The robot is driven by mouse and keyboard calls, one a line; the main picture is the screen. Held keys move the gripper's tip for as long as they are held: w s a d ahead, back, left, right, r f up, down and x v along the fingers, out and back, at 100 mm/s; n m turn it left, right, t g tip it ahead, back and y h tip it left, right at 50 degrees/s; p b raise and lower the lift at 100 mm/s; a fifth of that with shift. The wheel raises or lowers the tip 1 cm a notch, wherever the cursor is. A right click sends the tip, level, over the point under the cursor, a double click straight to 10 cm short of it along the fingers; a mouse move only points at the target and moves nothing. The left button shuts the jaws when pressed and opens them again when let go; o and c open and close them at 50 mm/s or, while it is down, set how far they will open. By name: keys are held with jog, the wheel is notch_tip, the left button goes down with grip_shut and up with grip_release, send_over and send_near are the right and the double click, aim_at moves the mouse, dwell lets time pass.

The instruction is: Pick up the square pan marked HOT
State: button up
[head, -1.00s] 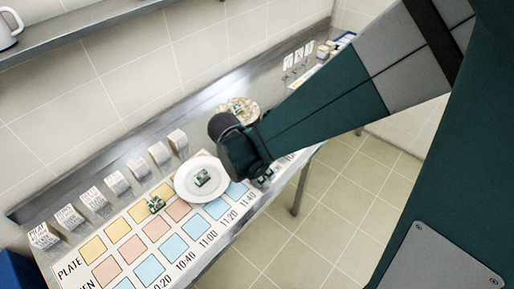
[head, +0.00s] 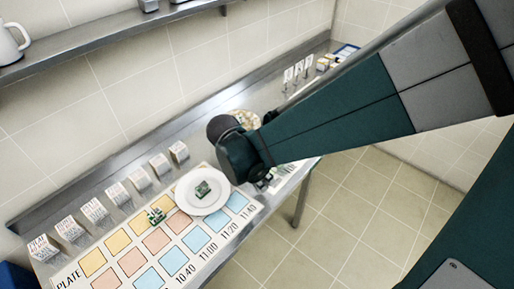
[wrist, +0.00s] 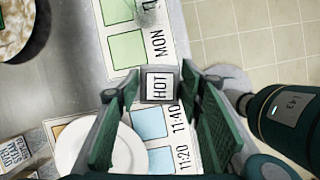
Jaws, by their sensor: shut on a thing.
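The small square grey pan marked HOT (wrist: 158,86) shows between my fingertips in the wrist view, with its white label facing the camera. My gripper (wrist: 166,92) is shut on it, one dark green finger on each side. In the head view my gripper (head: 266,183) is over the front edge of the counter, right of the white plate; the pan cannot be made out there. I cannot tell whether the pan touches the counter.
A white plate (head: 216,201) with a small green-and-white item lies on the printed chart (head: 185,222). Several label cards stand along the back of the counter. A round speckled dish (wrist: 14,25) is behind my gripper. Tiled floor (head: 345,215) lies open in front.

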jog(key=shift+r+p, duration=0.5)
jog(key=shift+r, duration=2.65)
jog(key=shift+w, duration=0.1)
